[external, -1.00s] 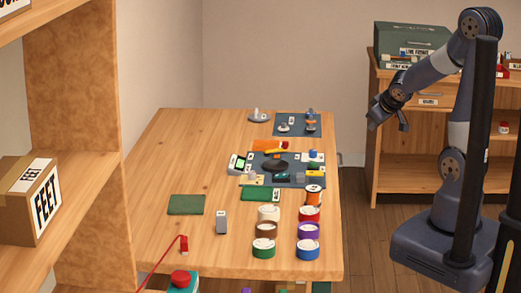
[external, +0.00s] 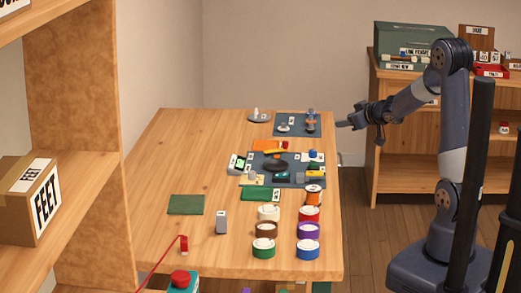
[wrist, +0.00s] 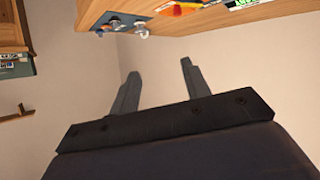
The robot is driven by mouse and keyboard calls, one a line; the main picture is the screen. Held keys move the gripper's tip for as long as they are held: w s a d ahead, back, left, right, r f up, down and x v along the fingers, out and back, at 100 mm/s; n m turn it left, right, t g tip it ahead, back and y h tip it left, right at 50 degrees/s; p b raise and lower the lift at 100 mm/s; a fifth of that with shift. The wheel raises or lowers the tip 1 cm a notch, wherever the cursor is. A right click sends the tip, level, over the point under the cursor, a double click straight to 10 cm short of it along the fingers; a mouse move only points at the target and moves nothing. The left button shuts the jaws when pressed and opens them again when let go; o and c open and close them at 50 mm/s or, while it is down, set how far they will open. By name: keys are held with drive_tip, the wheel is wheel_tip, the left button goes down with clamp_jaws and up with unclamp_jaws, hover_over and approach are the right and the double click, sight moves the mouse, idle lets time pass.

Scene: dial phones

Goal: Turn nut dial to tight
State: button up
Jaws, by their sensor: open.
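My gripper (external: 346,124) is open and empty. It is in the air by the right side of the wooden table, near its far right corner. In the wrist view its two fingers (wrist: 157,85) are spread apart with only the wall behind them. A blue-grey mat (external: 290,121) lies at the far end of the table with small fittings on it. One is an upright fitting (external: 311,118) at the mat's right side; a small grey round piece (external: 283,128) is beside it. I cannot tell which piece is the nut dial. The mat also shows in the wrist view (wrist: 114,24), tilted.
A second dark mat with a black round piece (external: 275,166) and several small items lies mid-table. Several coloured round containers (external: 264,247) stand at the near end. A shelf unit (external: 420,150) stands behind my arm.

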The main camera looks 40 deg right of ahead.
drive_tip(key=w+d+f+n+t+y+b, duration=0.2)
drive_tip(key=w+d+f+y+b, duration=0.1)
drive_tip(key=w+d+f+b, duration=0.25)
drive_tip(key=n+y+b, duration=0.2)
drive_tip(key=y+b, duration=0.5)
drive_tip(key=b, duration=0.1)
approach(320, 158)
drive_tip(key=w+a, duration=0.1)
drive_tip(key=w, duration=0.1)
drive_tip(key=w+a+r, duration=0.1)
drive_tip(key=w+a, duration=0.1)
drive_tip(key=w, duration=0.1)
drive_tip(key=w+a+r+b, duration=0.1)
drive_tip(key=w+a, duration=0.1)
drive_tip(key=w, duration=0.1)
drive_tip(key=shift+w+a+r, duration=0.2)
drive_tip(key=shift+a+r, duration=0.05)
